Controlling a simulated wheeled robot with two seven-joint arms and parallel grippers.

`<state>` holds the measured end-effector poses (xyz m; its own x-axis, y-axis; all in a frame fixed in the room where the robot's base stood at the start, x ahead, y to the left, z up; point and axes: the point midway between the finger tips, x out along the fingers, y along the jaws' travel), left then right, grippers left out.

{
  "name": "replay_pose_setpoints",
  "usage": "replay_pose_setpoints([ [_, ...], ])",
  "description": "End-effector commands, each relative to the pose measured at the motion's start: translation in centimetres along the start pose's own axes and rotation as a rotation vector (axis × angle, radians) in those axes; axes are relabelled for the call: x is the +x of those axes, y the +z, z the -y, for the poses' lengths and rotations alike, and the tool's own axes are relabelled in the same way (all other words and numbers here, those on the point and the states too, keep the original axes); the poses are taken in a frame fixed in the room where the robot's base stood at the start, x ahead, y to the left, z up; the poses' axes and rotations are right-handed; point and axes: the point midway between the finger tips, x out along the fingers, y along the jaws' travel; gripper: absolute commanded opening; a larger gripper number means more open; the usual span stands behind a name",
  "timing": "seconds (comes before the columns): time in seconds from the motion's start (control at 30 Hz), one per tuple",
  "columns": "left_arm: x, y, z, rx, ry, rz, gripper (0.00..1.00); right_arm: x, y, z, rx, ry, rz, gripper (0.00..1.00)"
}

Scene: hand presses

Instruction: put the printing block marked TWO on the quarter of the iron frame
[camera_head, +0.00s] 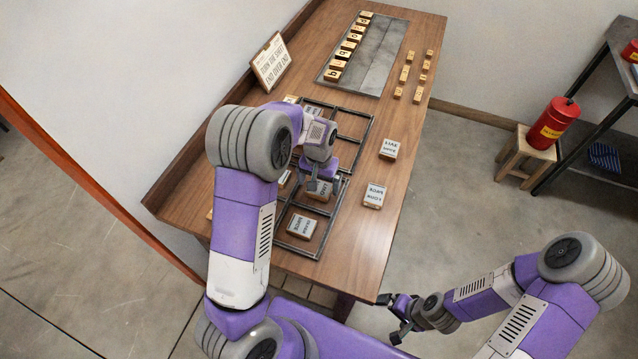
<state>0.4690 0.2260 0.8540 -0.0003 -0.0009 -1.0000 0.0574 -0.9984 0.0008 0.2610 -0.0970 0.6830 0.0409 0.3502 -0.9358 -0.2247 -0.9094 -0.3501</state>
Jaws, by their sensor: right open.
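The dark iron frame (353,161), divided into quarters by bars, lies on the wooden table. A wooden block with a white label (322,188) sits under my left gripper (318,184), in or over the frame's right middle part; its short marking may be TWO, but is too small to be sure. The fingers reach down at this block; whether they are shut on it is hidden. Another labelled block (301,226) lies in the frame's near quarter, and one (313,110) shows at its far end. My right gripper (396,318) is open and empty beyond the table's near right corner.
Two labelled blocks, one (389,149) and another (374,196), lie on the table right of the frame. A metal plate (376,68) with lettered tiles, several small pieces (405,74) and a sign (269,62) are farther back. A red can (553,122) stands on a stool.

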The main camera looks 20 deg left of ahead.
Motion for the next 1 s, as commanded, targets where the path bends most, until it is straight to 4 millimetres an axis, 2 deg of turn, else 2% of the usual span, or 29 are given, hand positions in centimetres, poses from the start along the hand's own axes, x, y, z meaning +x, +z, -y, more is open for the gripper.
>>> replay_pose_setpoints([
  [0.03, -1.3, -0.1, 0.0, 0.001, 0.001, -0.004, 0.99, -0.4, 0.0, 0.2, 0.000, 0.000, 0.000, 0.99],
  [0.3, -7.2, -0.1, 0.0, 0.000, 0.001, -0.004, 0.99, -1.7, 0.1, 0.6, 0.000, 0.000, 0.000, 0.99],
  [0.5, -10.0, 0.0, 0.0, 0.000, 0.000, -0.002, 0.99, -2.2, 0.1, 0.8, 0.000, 0.000, 0.000, 0.99],
  [0.67, -10.7, 0.0, 0.0, 0.000, 0.000, -0.001, 0.99, -2.3, 0.1, 0.9, 0.000, 0.000, 0.000, 0.99],
  [1.0, -10.7, 0.0, 0.0, 0.000, 0.000, 0.000, 0.99, -2.3, 0.1, 0.9, 0.000, 0.000, 0.000, 0.99],
])
